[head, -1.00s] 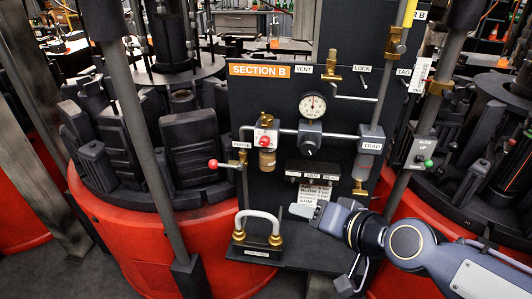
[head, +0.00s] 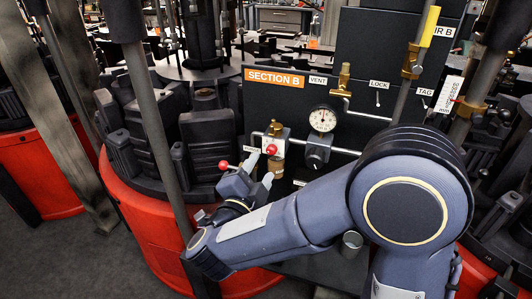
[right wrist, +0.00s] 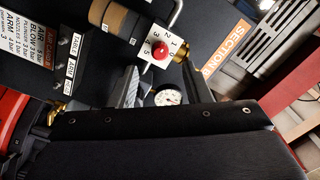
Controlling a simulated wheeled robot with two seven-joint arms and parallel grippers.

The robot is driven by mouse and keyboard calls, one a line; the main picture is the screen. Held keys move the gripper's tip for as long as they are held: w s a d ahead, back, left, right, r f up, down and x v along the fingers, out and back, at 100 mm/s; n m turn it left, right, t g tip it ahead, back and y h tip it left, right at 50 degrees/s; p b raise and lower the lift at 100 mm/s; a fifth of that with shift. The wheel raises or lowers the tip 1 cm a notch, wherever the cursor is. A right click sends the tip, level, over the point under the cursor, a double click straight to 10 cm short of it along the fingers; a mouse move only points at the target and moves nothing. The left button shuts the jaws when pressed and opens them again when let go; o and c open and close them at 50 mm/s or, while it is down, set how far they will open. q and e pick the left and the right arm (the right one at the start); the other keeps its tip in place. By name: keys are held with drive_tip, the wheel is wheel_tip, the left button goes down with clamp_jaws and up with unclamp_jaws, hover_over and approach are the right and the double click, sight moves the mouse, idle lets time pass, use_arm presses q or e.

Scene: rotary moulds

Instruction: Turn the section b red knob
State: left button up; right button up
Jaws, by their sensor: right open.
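The section B red knob (head: 271,149) sits on a white numbered plate on the dark panel, beside the orange SECTION B sign (head: 274,77). The right wrist view shows the knob (right wrist: 160,50) on its plate near the top centre. My right gripper (head: 260,171) is open, with its fingers just below and left of the knob in the head view. In the right wrist view its two grey fingers (right wrist: 160,85) point toward the plate, with the knob between their lines. I see no grip on it. My left gripper is not in view.
A second red ball (head: 223,165) on a side lever is close to the left of my right gripper. A pressure gauge (head: 323,118) and pipes are right of the knob. A slanting grey post (head: 162,130) stands left. My right arm hides the lower panel.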

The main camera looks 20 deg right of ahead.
sight(270, 152)
drive_tip(key=p+x, duration=0.1)
drive_tip(key=x, duration=0.5)
drive_tip(key=shift+d, duration=0.1)
drive_tip(key=shift+c, duration=0.4)
clamp_jaws()
drive_tip(key=shift+n+p, duration=0.3)
drive_tip(key=n+p, duration=0.2)
drive_tip(key=n, duration=0.1)
drive_tip(key=shift+r+n, duration=0.1)
drive_tip(key=shift+n, duration=0.2)
drive_tip(key=shift+n+p, duration=1.3)
drive_tip(key=shift+n, duration=0.9)
